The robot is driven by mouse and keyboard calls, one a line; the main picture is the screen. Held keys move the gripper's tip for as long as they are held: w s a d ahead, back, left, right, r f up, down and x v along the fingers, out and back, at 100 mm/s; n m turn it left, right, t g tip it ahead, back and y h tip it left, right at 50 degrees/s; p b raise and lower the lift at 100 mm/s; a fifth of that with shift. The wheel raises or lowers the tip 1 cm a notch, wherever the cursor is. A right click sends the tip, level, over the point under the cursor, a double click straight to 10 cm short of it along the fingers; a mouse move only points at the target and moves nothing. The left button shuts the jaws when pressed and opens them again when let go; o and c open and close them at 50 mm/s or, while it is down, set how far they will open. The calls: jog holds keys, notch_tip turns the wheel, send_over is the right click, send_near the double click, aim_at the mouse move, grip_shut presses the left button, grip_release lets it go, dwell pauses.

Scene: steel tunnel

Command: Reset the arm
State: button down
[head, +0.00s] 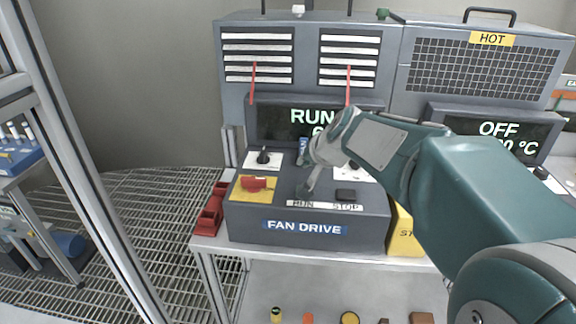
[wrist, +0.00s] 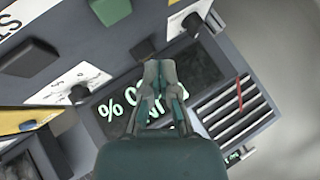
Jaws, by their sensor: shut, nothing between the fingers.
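My arm reaches in from the right of the head view, and my gripper (head: 309,187) points down over the fan drive console (head: 305,227), close to the RUN label (head: 302,204). I cannot tell whether it touches the console. The wrist view shows my gripper (wrist: 160,70) with its fingers together and nothing between them. The fan drive display (head: 271,121) reads RUN, with the line below partly hidden by my arm. In the wrist view the display (wrist: 98,126) is rotated. A dark button (head: 346,195) sits above the STOP label (head: 346,207).
A red switch (head: 254,183) on a yellow plate and a black knob (head: 263,157) are at the console's left. Red bins (head: 210,216) stand beside it. A HOT-labelled cabinet (head: 480,70) stands right, with an OFF display (head: 495,130). Grating floor (head: 150,215) lies left.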

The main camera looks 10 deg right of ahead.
jog(key=s+f+n+g+h, duration=0.1)
jog(key=s+f+n, duration=0.1)
jog(key=s, duration=1.1)
jog(key=s+f+n+g+h, duration=0.1)
jog(key=s+f+n+g, duration=0.1)
jog(key=s, duration=1.2)
jog(key=shift+f+n+h, duration=0.4)
jog(key=shift+f+n, duration=0.15)
jog(key=shift+n, duration=0.15)
